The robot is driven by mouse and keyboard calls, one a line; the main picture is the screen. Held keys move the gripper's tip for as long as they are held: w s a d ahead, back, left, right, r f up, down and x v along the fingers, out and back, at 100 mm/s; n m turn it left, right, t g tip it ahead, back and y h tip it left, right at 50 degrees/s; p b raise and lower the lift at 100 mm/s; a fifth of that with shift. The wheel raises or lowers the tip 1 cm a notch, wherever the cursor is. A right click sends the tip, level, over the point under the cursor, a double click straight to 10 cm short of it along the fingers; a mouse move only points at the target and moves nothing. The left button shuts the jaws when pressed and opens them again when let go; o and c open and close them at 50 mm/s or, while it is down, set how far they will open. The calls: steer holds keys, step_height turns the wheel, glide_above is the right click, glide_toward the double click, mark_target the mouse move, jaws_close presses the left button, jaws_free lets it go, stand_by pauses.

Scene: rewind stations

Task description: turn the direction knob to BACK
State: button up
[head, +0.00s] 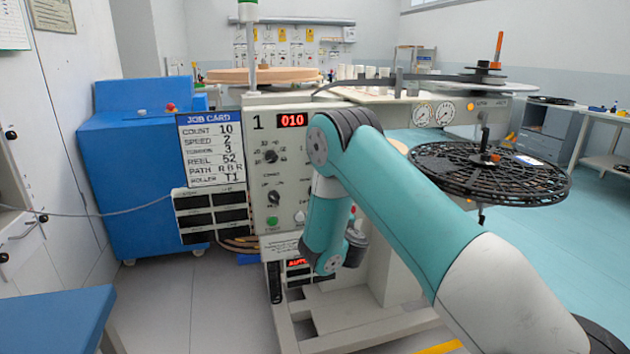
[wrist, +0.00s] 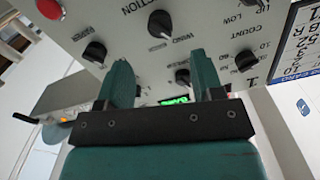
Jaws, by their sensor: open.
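In the wrist view, a grey panel carries several black knobs. One dark knob (wrist: 160,22) sits at the top centre beside lettering ending in "CTION", with "WIND" lettering near it; I take it as the direction knob. Its exact setting is too small to read. My gripper (wrist: 159,68) is open and empty, its two teal fingers apart and pointing at the panel below that knob in the picture. No knob is visibly held. In the head view, my arm hides the right part of the panel and the gripper's fingertips are not clear.
More knobs sit left (wrist: 95,52), right (wrist: 246,60) and between the fingers (wrist: 182,77). A red button (wrist: 50,8) is at the upper left. The job card (head: 210,150) hangs left of the panel. A black reel (head: 490,172) sticks out to the right.

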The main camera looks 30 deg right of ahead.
steer(key=shift+p+x, duration=4.15)
steer(key=shift+x, duration=0.1)
steer(key=c, duration=0.9)
steer(key=shift+c, duration=0.2)
